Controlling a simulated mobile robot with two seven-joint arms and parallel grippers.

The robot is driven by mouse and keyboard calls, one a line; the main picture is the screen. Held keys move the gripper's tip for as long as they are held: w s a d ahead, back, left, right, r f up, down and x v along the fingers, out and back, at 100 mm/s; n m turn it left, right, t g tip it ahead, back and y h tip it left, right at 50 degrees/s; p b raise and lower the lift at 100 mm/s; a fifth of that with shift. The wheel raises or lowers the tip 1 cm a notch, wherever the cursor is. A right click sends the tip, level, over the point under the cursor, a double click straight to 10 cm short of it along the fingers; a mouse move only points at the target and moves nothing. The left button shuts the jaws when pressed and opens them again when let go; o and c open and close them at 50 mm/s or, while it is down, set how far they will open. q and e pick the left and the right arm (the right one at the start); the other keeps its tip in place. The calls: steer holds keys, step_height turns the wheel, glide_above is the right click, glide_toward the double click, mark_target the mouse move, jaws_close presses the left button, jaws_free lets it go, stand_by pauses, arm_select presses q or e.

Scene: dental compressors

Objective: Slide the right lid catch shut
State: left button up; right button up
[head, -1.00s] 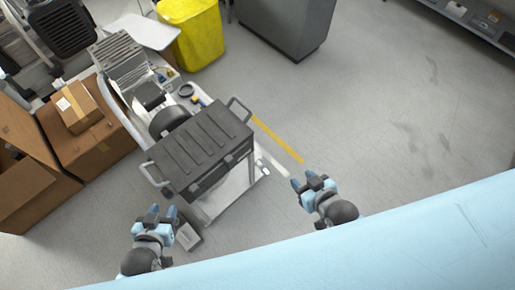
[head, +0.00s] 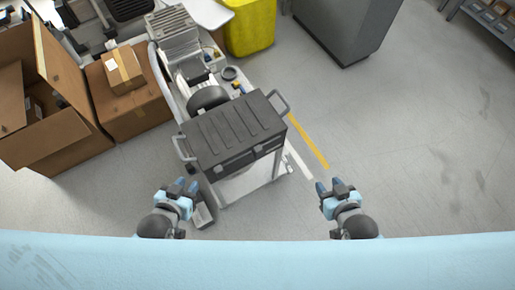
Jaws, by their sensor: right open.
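A dark grey case with a ribbed lid (head: 230,128) sits on a light cart, with a handle at each end. Its front face turns toward me. Two lid catches show as small dark shapes on the front edge; the right lid catch (head: 269,147) is too small to tell open or shut. My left gripper (head: 180,186) is in front of the case's left end, apart from it; its two fingers look spread. My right gripper (head: 329,186) is open and empty, to the right of the case and lower in the picture, over bare floor.
A compressor with a finned block (head: 176,38) stands behind the case on the cart. Cardboard boxes (head: 130,104) are at the left, a yellow bin (head: 250,27) and a grey cabinet (head: 342,27) at the back. The floor at the right is clear.

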arm_select(q)
steer(key=shift+w+d, duration=0.2)
steer(key=c, duration=0.3)
steer(key=w+d+m, duration=0.1)
steer(key=m, duration=0.1)
steer(key=w+d+m+h+b, duration=0.1)
steer(key=w+d+m, duration=0.1)
steer(key=m, duration=0.1)
steer(key=w+d+f+m+g+h+b, duration=0.1)
steer(key=w+d+m, duration=0.1)
steer(key=shift+w+m, duration=0.1)
steer(key=shift+m, duration=0.3)
jaws_close()
steer(key=w+d+f+m+g+h+b, duration=0.1)
steer(key=w+d+m+g+b, duration=0.1)
steer(key=m, duration=0.7)
steer(key=w+d+f+m+g+h+b, duration=0.1)
steer(key=w+d+m+g+h+b, duration=0.1)
steer(key=m, duration=0.8)
steer(key=shift+w+d+f+g+b, duration=0.3)
steer(key=shift+w+g, duration=0.3)
steer(key=shift+w, duration=0.35)
steer(key=shift+r, duration=0.1)
